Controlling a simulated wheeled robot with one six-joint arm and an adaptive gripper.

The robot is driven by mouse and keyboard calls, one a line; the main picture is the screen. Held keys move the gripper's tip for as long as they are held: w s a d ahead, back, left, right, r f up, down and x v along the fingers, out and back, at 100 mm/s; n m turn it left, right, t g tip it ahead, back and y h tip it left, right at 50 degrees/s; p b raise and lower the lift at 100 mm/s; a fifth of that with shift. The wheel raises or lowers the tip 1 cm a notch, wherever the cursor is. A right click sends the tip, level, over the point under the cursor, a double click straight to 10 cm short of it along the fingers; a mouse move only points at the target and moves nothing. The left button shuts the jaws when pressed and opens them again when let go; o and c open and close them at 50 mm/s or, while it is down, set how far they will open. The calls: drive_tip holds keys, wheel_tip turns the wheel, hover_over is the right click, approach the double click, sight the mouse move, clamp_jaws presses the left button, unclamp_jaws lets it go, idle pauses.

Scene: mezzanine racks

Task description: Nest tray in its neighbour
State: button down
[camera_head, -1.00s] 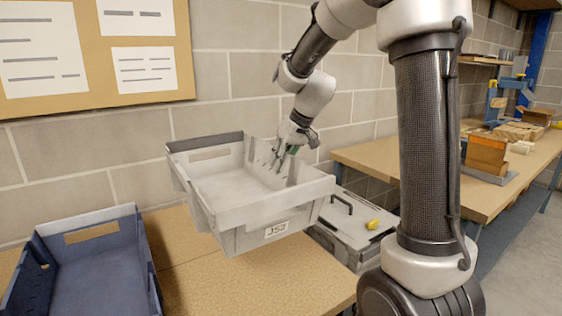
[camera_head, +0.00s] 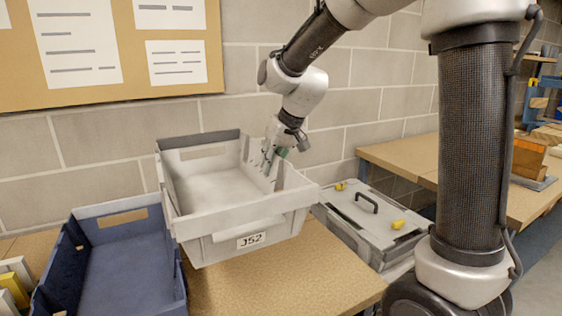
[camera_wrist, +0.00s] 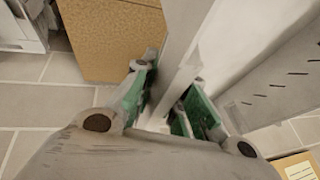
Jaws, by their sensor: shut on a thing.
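The light grey tray (camera_head: 205,253) is empty, with a label reading J52 on its front. It hangs tilted above the wooden table. My gripper (camera_head: 272,156) is shut on its right side wall. In the wrist view the green-padded fingers of my gripper (camera_wrist: 165,115) sit on both sides of the tray's wall (camera_wrist: 185,50). A blue tray (camera_head: 118,220), also empty inside, rests on the table to the left. The grey tray's left edge is close to the blue tray's right wall in the picture; I cannot tell whether they touch.
The wooden table (camera_head: 300,275) is bare in front of the grey tray. A lidded grey case (camera_head: 365,222) with yellow latches stands to the right. Several yellow and white items (camera_head: 15,280) stand at the left edge. A block wall (camera_head: 100,145) rises behind.

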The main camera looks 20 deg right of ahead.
sight(163, 175)
drive_tip(key=shift+a, duration=0.5)
drive_tip(key=shift+s+a, duration=0.45)
drive_tip(key=shift+a, duration=1.7)
drive_tip(key=shift+s+a, duration=0.4)
drive_tip(key=shift+a, duration=1.7)
drive_tip(key=shift+s+a, duration=0.45)
drive_tip(key=shift+a, duration=1.7)
drive_tip(key=s+a, duration=0.1)
drive_tip(key=a, duration=0.7)
drive_tip(key=s+a, duration=0.1)
drive_tip(key=a, duration=0.3)
drive_tip(key=shift+s+a+r, duration=0.1)
drive_tip(key=shift+s+a, duration=0.2)
drive_tip(key=shift+a, duration=0.1)
drive_tip(key=shift+s+a, duration=0.1)
drive_tip(key=shift+a, duration=0.4)
